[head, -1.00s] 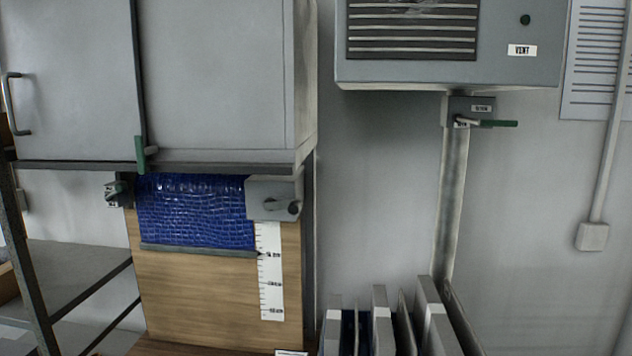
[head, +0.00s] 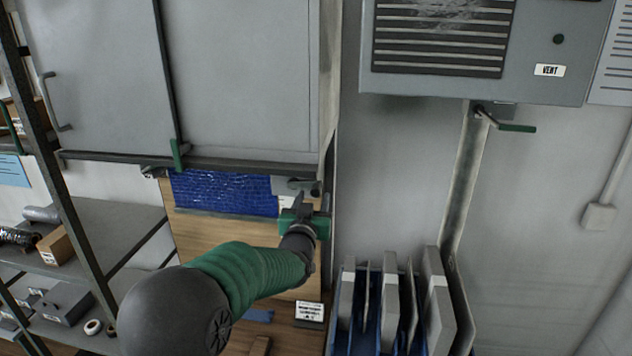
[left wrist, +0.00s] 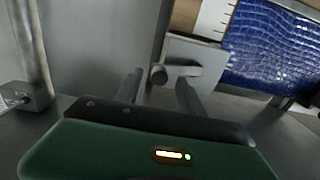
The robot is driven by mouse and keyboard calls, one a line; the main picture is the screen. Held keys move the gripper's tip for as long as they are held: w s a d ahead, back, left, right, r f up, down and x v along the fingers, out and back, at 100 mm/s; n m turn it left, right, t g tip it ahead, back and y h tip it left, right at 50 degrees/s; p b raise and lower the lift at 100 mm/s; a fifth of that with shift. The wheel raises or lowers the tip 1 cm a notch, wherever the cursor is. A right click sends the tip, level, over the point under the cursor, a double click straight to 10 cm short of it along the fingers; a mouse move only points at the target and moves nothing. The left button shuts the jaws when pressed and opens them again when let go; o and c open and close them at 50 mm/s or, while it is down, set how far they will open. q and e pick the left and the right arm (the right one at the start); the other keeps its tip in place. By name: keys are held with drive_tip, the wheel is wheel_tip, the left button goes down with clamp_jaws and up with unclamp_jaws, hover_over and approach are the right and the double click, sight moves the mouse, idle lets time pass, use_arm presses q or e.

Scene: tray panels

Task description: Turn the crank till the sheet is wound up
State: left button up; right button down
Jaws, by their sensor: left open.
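The blue sheet (head: 225,192) hangs from under the grey cabinet, in front of a wooden board, with a dark bar along its lower edge. It also shows in the left wrist view (left wrist: 275,45). The grey crank (left wrist: 180,71) sits on its housing beside the sheet; in the head view my gripper partly covers this area. My left gripper (left wrist: 158,90) is open, with its two fingers pointing toward the crank. The crank's end appears between the fingertips, but I cannot tell whether they touch it. The white scale (left wrist: 215,18) is mostly hidden in the head view. My right gripper is out of view.
The grey cabinet (head: 245,80) overhangs the sheet. A blue rack (head: 343,318) with several upright panels stands to the right. A vent box (head: 545,40) and another crank with a green handle (head: 515,127) are farther right. Shelves (head: 100,225) stand at left.

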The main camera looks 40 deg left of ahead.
sight(315, 194)
use_arm(q)
drive_tip(key=p+x, duration=0.1)
drive_tip(key=x, duration=0.3)
drive_tip(key=shift+w+a, duration=0.15)
drive_tip(key=shift+a, duration=0.1)
drive_tip(key=shift+d, duration=0.25)
drive_tip(key=shift+c, duration=0.7)
clamp_jaws()
